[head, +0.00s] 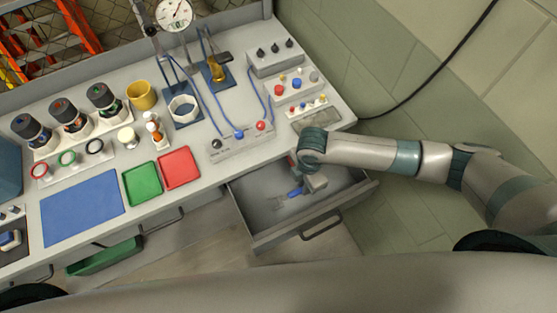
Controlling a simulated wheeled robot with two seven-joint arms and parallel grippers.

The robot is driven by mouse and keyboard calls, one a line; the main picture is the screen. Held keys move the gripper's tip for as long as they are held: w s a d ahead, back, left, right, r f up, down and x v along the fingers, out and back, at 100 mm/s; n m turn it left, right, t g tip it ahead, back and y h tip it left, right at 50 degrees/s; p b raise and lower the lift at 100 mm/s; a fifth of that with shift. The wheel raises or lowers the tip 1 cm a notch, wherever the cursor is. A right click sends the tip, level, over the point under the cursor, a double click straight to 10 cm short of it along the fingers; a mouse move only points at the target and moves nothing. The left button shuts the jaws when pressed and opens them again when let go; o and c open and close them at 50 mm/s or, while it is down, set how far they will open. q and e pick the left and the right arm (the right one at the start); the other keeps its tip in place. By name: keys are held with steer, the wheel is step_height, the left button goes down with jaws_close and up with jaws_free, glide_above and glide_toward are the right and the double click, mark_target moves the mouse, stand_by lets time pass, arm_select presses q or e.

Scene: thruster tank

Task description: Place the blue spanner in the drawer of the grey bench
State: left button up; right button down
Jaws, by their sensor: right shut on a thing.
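The grey bench (215,183) has an open drawer (258,240) at its right end, pulled out toward me. My right arm reaches in from the right, and my right gripper (301,191) points down over the drawer opening. The wrist hides part of the gripper, and I cannot tell whether the spanner touches the drawer floor. My left gripper is not in view.
A green tray (142,184), a red tray (179,168) and a blue mat (82,207) lie on the bench. A control box with knobs (240,143) stands behind the drawer. A green bin (104,257) sits lower left. The floor right of the drawer is clear.

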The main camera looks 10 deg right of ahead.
steer(key=shift+f, duration=0.4)
steer(key=b, duration=0.3)
glide_above(301, 201)
step_height(301, 201, down, 4)
steer(key=shift+f, duration=0.25)
steer(key=shift+f+b, duration=0.5)
steer(key=shift+b, duration=0.2)
step_height(301, 201, down, 4)
steer(key=b, duration=0.4)
steer(key=shift+r, duration=0.1)
